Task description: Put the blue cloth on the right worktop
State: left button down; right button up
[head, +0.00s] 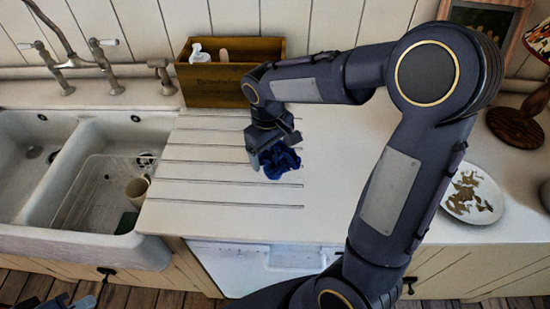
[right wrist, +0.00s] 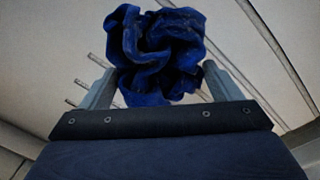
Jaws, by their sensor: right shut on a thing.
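The crumpled dark blue cloth (head: 280,161) is over the grooved draining part of the white worktop, right of the sink. My right gripper (head: 272,153) is shut on it, and the cloth bunches between the two fingers in the right wrist view (right wrist: 158,50). I cannot tell whether the cloth touches the surface. The right worktop (head: 345,190) is smooth and pale, partly hidden behind my right arm. Only the tip of my left gripper (head: 70,302) shows at the bottom left, low by the floor; its opening is unclear.
A wooden box (head: 228,90) with bottles stands at the back. The double sink (head: 75,240) holds a rack and a cup (head: 137,188). The front middle worktop is clear.

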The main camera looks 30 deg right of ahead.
aim_at(275, 161)
jog(key=f, duration=0.3)
jog(key=shift+s+d+f, duration=0.15)
jog(key=shift+d+f, duration=0.05)
jog(key=shift+d, duration=0.2)
jog(key=shift+f, duration=0.3)
jog(key=shift+f, duration=0.1)
jog(key=o, duration=0.9)
